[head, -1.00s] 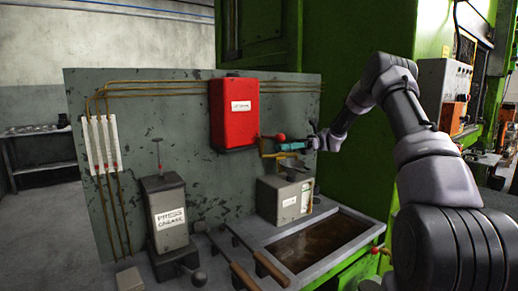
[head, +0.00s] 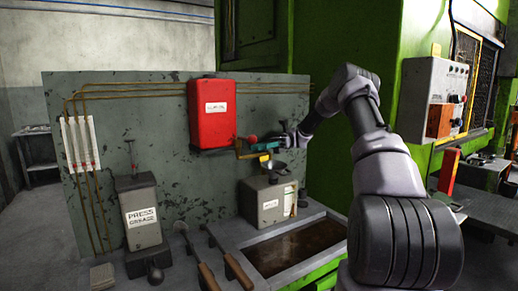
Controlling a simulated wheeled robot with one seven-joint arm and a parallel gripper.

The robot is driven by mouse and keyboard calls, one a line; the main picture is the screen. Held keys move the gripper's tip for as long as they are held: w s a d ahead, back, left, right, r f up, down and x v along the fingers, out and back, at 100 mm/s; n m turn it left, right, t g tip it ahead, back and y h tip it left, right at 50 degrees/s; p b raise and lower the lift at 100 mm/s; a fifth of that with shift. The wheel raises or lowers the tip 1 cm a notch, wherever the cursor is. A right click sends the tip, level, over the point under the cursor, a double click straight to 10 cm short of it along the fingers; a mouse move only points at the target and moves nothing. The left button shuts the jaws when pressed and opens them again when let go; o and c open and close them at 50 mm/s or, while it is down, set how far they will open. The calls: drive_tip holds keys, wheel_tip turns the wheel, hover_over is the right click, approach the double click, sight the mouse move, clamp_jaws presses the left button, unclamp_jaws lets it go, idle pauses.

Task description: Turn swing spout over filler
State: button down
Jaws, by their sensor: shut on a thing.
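A red tank (head: 212,115) with a white label hangs on the grey panel. A brass swing spout (head: 243,154) comes out below its right side, with a red knob (head: 252,139) close to it. The filler, a small dark funnel (head: 270,168), sits on top of a grey labelled box (head: 266,201) below.
A grey "press grease" unit (head: 142,212) stands to the left. Two wooden-handled tools (head: 237,270) lie in front of the box. A tray of dark liquid (head: 297,247) is to the right. Green press frame (head: 375,105) and a control box (head: 434,98) stand further right.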

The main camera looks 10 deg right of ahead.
drive_tip(key=c, duration=0.7)
unclamp_jaws()
drive_tip(key=shift+o, duration=0.2)
drive_tip(key=v, duration=1)
drive_tip(key=shift+w+d, duration=0.15)
drive_tip(key=shift+d, duration=0.15)
